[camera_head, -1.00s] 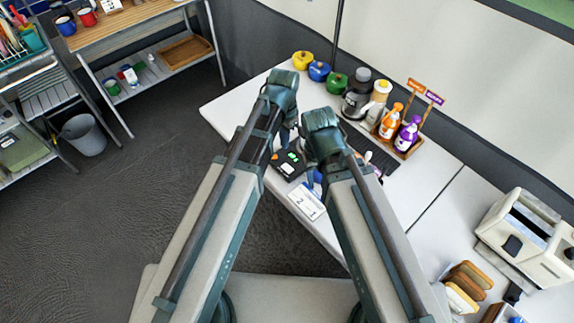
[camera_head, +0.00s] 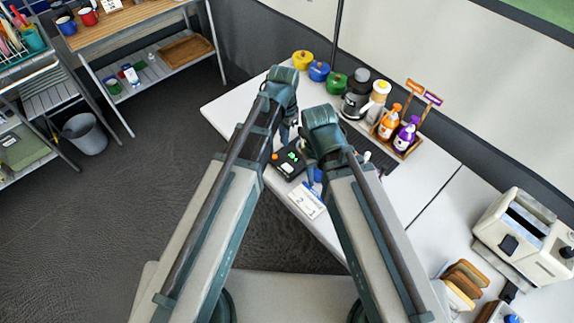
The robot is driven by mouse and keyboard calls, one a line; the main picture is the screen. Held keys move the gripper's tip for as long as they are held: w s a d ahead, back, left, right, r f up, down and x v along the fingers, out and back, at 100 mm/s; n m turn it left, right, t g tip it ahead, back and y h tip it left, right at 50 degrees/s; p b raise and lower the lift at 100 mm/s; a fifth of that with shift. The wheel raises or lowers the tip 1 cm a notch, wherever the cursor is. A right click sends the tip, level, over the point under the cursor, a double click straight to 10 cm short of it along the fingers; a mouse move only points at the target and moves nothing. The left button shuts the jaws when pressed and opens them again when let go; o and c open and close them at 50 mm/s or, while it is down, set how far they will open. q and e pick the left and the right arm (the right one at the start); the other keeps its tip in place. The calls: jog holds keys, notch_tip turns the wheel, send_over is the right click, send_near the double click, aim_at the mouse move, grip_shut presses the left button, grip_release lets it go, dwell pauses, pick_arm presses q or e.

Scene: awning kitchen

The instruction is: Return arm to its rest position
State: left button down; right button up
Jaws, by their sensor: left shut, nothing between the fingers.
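My left arm comes in from the left and bends at a teal elbow over the white table (camera_head: 232,107). Its forearm drops down behind that elbow. My left gripper (camera_head: 285,132) is small and partly covered there, shut and empty above the table beside a black device with a green display (camera_head: 289,158). My right arm bends at its own teal elbow over the table. Its gripper is hidden behind the arm.
Yellow (camera_head: 302,60), blue (camera_head: 319,71) and green (camera_head: 337,83) pots line the table's back edge. A coffee maker (camera_head: 354,100) and a tray with orange (camera_head: 389,122) and purple (camera_head: 405,138) bottles stand right. A toaster (camera_head: 525,235) and bread slices (camera_head: 464,284) are nearer.

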pick_arm(q)
jog(key=s+a+n+y, duration=0.1)
jog(key=s+n, duration=0.4)
jog(key=s, duration=0.8)
jog(key=shift+a, duration=0.15)
